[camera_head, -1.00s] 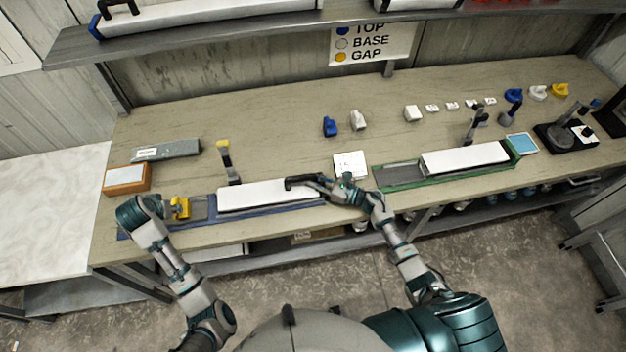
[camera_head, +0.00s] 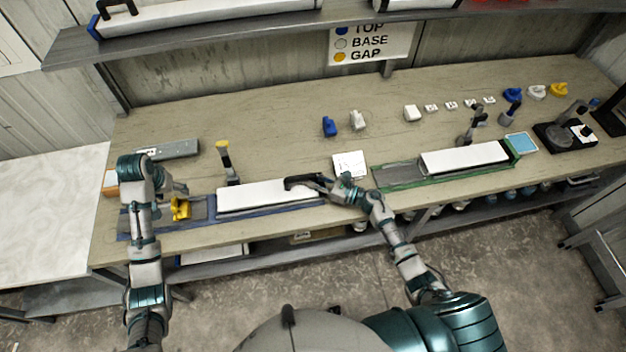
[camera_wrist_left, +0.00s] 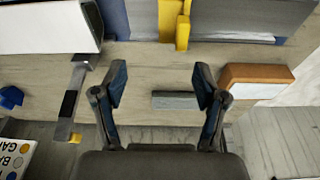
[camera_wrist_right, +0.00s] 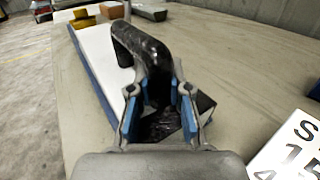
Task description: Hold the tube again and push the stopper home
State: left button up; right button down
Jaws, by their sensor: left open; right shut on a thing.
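The white tube (camera_head: 262,196) lies in a blue-edged tray (camera_head: 150,232) at the front left of the bench. The yellow stopper (camera_head: 181,209) is in the tray, left of the tube's end with a gap between; the left wrist view shows it at the top (camera_wrist_left: 182,28). My left gripper (camera_head: 180,188) is open and empty just behind the stopper. In the left wrist view nothing lies between its fingers (camera_wrist_left: 160,85). My right gripper (camera_wrist_right: 160,115) is shut on a black curved handle (camera_wrist_right: 148,52) at the tube's right end.
An orange box (camera_wrist_left: 250,78) shows in the left wrist view. A white card (camera_head: 350,164) lies near my right gripper. A green tray (camera_head: 400,176) with another white tube is to the right.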

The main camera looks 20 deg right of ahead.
aim_at(182, 205)
pick_arm(q)
jog(key=shift+s+a+f+g, duration=0.15)
jog(key=shift+a+f+g, duration=0.45)
jog(key=shift+a, duration=0.2)
jog(key=f, duration=0.3)
jog(key=w+f, duration=0.1)
jog(key=f, duration=0.7)
jog(key=shift+w+d, duration=0.1)
jog(key=shift+w, duration=0.25)
jog(key=c, duration=1.4)
jog(key=shift+o, duration=0.2)
jog(key=shift+w+r, duration=0.1)
jog(key=shift+w, duration=0.2)
jog(key=shift+d, duration=0.15)
